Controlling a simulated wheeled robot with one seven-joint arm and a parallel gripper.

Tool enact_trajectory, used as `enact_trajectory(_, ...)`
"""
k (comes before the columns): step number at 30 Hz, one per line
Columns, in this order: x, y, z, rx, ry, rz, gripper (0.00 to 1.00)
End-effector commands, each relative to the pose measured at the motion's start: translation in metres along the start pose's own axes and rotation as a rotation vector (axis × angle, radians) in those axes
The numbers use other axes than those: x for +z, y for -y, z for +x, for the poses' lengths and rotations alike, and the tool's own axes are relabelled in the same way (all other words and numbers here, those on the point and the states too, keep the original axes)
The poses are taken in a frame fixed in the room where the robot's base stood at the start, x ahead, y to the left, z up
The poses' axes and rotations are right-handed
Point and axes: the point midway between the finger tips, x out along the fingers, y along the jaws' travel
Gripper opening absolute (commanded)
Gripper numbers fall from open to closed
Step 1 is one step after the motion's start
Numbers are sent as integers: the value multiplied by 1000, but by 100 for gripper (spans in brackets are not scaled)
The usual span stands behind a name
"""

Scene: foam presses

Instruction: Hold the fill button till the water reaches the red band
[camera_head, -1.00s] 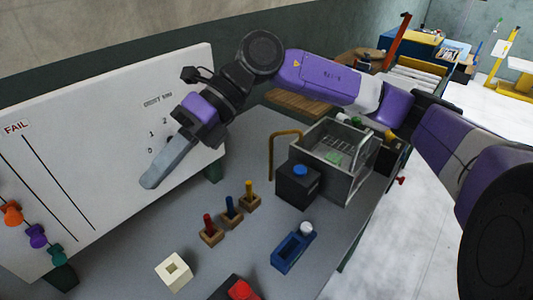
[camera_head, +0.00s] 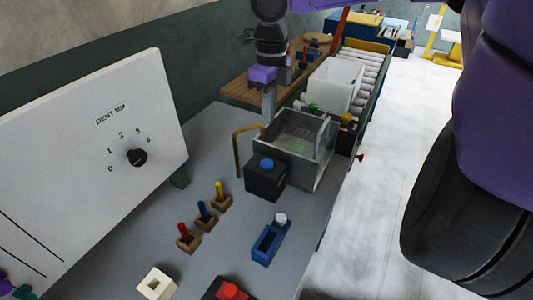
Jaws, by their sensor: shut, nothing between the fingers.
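A black box with a blue button (camera_head: 267,164) on top stands against the near side of a grey, open-topped tank (camera_head: 322,170). The tank has clear walls and something green low inside. I cannot make out a water level or a red band. A bent yellow pipe (camera_head: 237,150) rises at the tank's left. My gripper (camera_head: 269,118) is shut and empty, pointing down by the tank's far left corner, beyond the blue button. It appears apart from the button; I cannot tell whether its tip touches the tank rim.
Red, blue and yellow pegs (camera_head: 204,212) stand in wooden blocks at mid-table. A blue fixture with a white knob (camera_head: 280,219), a white square block (camera_head: 157,283) and a red button (camera_head: 231,291) are nearer. A white panel with a black dial (camera_head: 137,157) stands at left.

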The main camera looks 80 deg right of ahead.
Motion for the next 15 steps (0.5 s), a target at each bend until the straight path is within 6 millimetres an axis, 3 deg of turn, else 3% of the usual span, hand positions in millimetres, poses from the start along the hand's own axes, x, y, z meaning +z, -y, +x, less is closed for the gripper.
enact_trajectory(7, 0, -1, 18, 3, 1, -1, 0)
enact_trajectory(15, 0, -2, 70, 4, 1, -2, 0)
